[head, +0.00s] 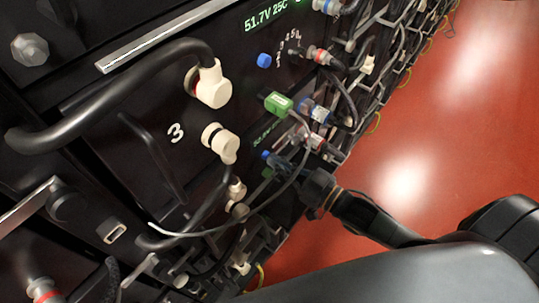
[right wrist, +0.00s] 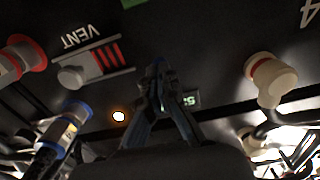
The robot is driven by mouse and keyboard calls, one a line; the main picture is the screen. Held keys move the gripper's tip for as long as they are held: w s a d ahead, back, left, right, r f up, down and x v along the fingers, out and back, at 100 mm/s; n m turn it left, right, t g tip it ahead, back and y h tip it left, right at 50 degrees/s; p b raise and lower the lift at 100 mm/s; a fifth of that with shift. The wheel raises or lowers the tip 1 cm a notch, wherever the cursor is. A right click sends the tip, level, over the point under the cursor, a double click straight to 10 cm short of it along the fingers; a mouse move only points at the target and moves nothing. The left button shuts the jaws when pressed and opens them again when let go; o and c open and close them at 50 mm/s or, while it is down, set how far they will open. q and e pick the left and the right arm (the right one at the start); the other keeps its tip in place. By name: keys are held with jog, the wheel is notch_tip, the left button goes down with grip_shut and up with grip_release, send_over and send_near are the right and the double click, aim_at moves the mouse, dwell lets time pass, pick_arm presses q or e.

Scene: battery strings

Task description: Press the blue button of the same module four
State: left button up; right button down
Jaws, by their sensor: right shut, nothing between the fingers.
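In the head view, a small blue button (head: 266,155) shows on the lower module, beside a partly hidden green display (head: 270,137). My right gripper (head: 276,161) is shut and empty, with its tips right at this button. In the right wrist view the closed fingertips (right wrist: 160,72) point at the dark panel, and a dark blue button (right wrist: 158,61) shows just beyond them. I cannot tell whether they touch. The upside-down label 4 (right wrist: 306,13) is on this panel. My left gripper is not in view.
Another blue button (head: 264,60) is on the module labelled 3 (head: 177,133). A green plug (head: 278,103), cream connectors (head: 214,85) and black cables crowd near my right gripper. A lit orange lamp (right wrist: 119,116) and VENT label (right wrist: 90,36) are close. Red floor (head: 450,150) lies clear at right.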

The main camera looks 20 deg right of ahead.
jog(key=shift+w+a, duration=0.25)
jog(key=shift+w, duration=0.2)
jog(key=shift+s, duration=0.1)
jog(key=p+v, duration=0.3)
jog(key=v, duration=0.5)
dwell(0.5)
dwell(0.4)
